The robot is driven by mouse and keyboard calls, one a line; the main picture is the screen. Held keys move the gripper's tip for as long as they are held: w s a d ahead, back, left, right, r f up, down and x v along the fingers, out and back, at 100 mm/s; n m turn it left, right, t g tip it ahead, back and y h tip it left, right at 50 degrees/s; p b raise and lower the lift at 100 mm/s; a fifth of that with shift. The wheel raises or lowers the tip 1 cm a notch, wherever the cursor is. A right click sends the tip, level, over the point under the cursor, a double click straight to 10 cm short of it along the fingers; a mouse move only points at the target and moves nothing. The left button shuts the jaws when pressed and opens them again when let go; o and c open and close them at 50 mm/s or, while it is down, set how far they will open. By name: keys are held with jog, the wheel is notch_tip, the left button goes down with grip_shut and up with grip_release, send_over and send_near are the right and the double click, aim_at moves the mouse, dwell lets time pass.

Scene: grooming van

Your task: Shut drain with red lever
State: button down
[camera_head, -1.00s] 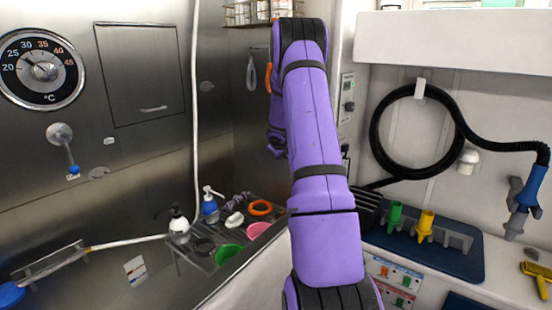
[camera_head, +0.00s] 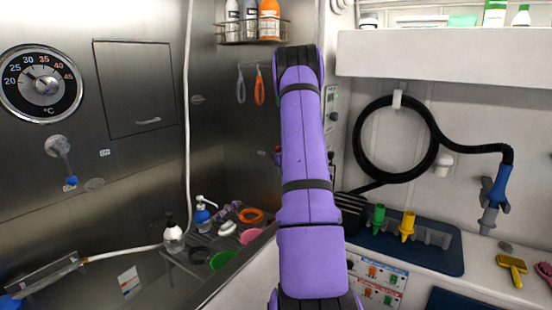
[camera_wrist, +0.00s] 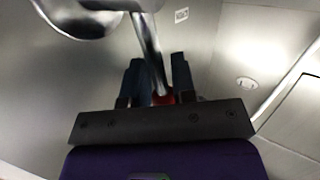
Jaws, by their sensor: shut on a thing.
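In the wrist view, a chrome lever (camera_wrist: 148,48) runs down between the two dark fingers of my gripper (camera_wrist: 158,78). Its red end (camera_wrist: 163,98) sits low between the fingers, close to the gripper's dark crossbar. My gripper is shut on this red lever. The lever's other end meets a rounded chrome fitting (camera_wrist: 85,20) at the top left. In the head view my purple arm hides the gripper and most of the lever's place. The drain itself cannot be made out.
A blue-tipped lever (camera_head: 65,160) is on the steel wall at left, below a temperature dial (camera_head: 42,85). Bottles and grooming items lie on a rack (camera_head: 190,262) left of my arm. A wire basket (camera_head: 250,32) hangs above. A blue tray (camera_head: 445,257) is at right.

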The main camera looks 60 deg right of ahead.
jog(key=shift+s+r+m+t+h, duration=0.15)
jog(key=shift+s+m+t+h, duration=0.4)
jog(key=shift+s+t, duration=0.35)
jog(key=shift+w, duration=0.1)
jog(key=c, duration=1.2)
grip_release()
jog(key=shift+r, duration=0.15)
jog(key=shift+o, duration=0.2)
